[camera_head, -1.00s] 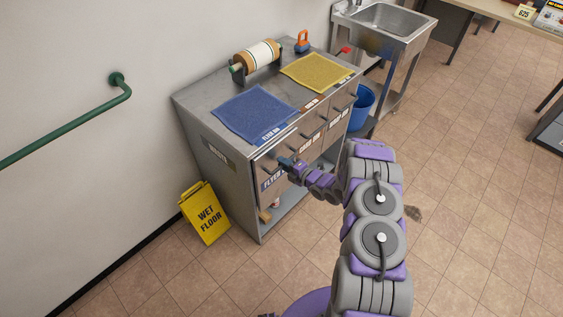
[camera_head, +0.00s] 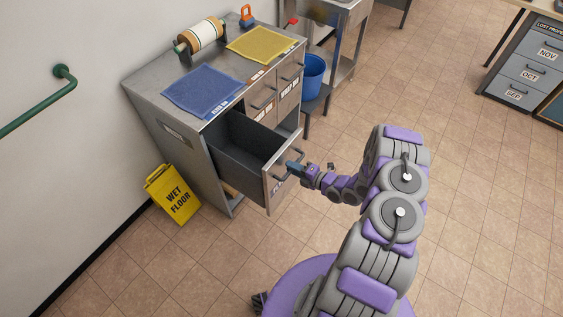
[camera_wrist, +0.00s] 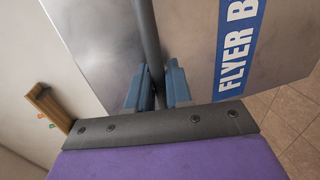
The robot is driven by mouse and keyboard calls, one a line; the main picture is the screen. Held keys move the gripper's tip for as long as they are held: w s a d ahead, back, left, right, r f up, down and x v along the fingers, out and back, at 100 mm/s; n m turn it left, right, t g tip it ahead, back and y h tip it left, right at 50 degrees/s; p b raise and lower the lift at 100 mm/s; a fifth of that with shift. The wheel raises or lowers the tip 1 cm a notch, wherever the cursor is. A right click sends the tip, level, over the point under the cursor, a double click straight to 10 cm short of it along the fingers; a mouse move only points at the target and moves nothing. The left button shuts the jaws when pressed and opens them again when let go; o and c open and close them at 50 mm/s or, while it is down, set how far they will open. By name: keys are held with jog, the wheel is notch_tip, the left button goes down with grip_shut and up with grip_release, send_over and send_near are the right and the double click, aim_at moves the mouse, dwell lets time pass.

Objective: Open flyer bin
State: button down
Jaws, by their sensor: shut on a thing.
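The flyer bin (camera_head: 243,150) is a grey drawer in the left column of the metal cabinet. It is pulled well out, and its dark inside looks empty from above. In the wrist view its front carries a blue label reading "FLYER B" (camera_wrist: 238,50), cut off by the edge. My gripper (camera_head: 293,167) is at the bin's front. In the wrist view my blue fingers (camera_wrist: 158,88) are shut around the grey bar handle (camera_wrist: 148,40).
A blue mat (camera_head: 203,90) and a yellow mat (camera_head: 262,44) lie on the cabinet top (camera_head: 150,85). A yellow wet floor sign (camera_head: 171,194) stands left of the cabinet.

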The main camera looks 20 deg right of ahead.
jog(key=s+d, duration=0.2)
jog(key=s, duration=0.1)
jog(key=shift+f, duration=0.15)
jog(key=shift+a, duration=0.1)
jog(key=c, duration=1.2)
grip_release()
jog(key=shift+w, duration=0.1)
jog(key=p+v, duration=0.2)
jog(key=v, duration=1.5)
jog(key=shift+d, duration=0.35)
